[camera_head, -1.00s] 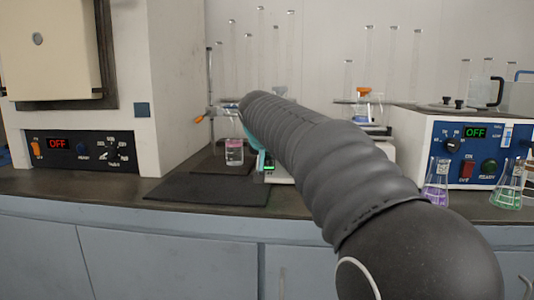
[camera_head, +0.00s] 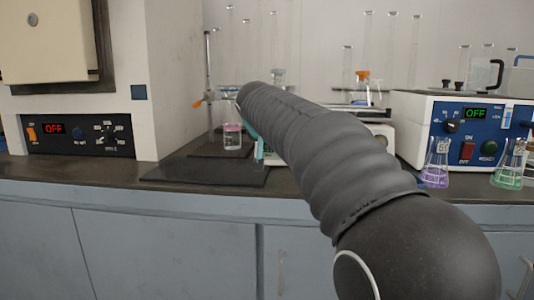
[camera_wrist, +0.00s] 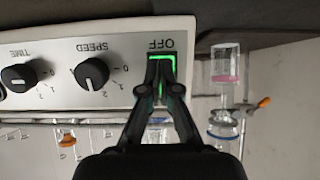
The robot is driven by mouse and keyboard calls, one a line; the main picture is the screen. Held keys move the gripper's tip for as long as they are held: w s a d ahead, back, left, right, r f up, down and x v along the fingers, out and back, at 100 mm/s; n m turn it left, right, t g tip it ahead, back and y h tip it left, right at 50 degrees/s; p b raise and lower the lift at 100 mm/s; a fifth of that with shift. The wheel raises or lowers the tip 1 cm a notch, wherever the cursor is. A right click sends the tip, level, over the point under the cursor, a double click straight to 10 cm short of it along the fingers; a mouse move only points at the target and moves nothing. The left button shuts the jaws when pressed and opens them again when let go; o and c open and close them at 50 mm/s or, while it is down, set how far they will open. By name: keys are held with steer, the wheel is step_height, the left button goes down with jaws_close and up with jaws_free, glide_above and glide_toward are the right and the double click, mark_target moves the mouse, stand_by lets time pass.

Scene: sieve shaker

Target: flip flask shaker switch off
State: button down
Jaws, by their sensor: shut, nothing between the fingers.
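The flask shaker (camera_wrist: 100,45) is a white box whose front panel appears upside down in the wrist view, with SPEED and TIME knobs. Its rocker switch (camera_wrist: 163,66) is lit green, with the word OFF printed beside it. My gripper (camera_wrist: 161,93) is shut and empty. Its fingertips overlap the lower part of the switch in the wrist view; I cannot tell whether they touch it. In the head view my arm hides most of the shaker (camera_head: 381,131), including the switch.
A blue-panelled device (camera_head: 466,132) and flasks of purple (camera_head: 435,173) and green liquid (camera_head: 507,175) are at the right. A dark mat (camera_head: 205,174) lies in front.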

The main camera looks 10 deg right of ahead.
steer(key=shift+w+f, duration=0.15)
steer(key=shift+f, duration=0.25)
steer(key=shift+w+r+p, duration=0.1)
steer(key=shift+r+p, duration=0.55)
steer(key=shift+r, duration=0.25)
steer(key=shift+d, duration=0.1)
steer(key=shift+s+r, duration=0.3)
steer(key=shift+r, duration=0.1)
steer(key=p+v, duration=0.1)
steer(key=v, duration=1.2)
steer(key=shift+w+r+p, duration=0.25)
steer(key=shift+r+p, duration=0.05)
steer(key=shift+r, duration=0.05)
steer(key=shift+r, duration=0.1)
